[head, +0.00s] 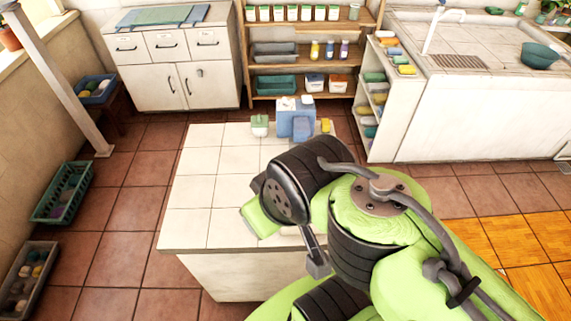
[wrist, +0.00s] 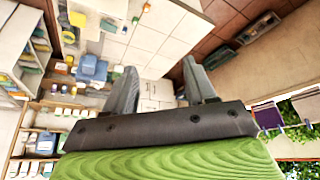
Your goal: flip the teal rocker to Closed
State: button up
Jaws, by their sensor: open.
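I cannot make out a teal rocker in either view. A blue-and-white box (head: 297,122) stands at the far side of the white tiled island (head: 205,190); it also shows left of my fingers in the wrist view (wrist: 92,68). A small white container with a green top (head: 260,126) stands to its left. My gripper (wrist: 160,72) is open and empty in the wrist view, with its two grey fingers well apart and the tiled top beyond them. In the head view my arm hides the gripper's fingers and the island's right part.
A yellow item (head: 326,126) stands right of the blue box. A wooden shelf (head: 348,55) and a white cabinet (head: 160,72) stand behind. A tiled basin counter (head: 440,120) is at right. Crates (head: 62,192) lie on the left floor. The island's left top is clear.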

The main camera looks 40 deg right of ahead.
jog(key=w+d+f+n+g+y+b, duration=0.1)
jog(key=w+d+f+n+g+b, duration=0.15)
jog(key=w+d, duration=0.3)
jog(key=w+d+f+n+g+b, duration=0.1)
jog(key=w+d+f+n, duration=0.25)
jog(key=w+d, duration=0.2)
jog(key=s+d+f+n+y+b, duration=0.25)
jog(key=d+f+n, duration=0.2)
jog(key=d, duration=0.95)
jog(key=shift+t, duration=0.45)
jog(key=b+x, duration=0.1)
jog(key=x, duration=0.4)
jog(key=b+x, duration=0.1)
jog(key=x, duration=0.4)
jog(key=a+b+x, duration=0.1)
jog(key=x, duration=0.5)
jog(key=shift+s, duration=0.1)
jog(key=shift+f, duration=0.15)
jog(key=shift+c, duration=0.3)
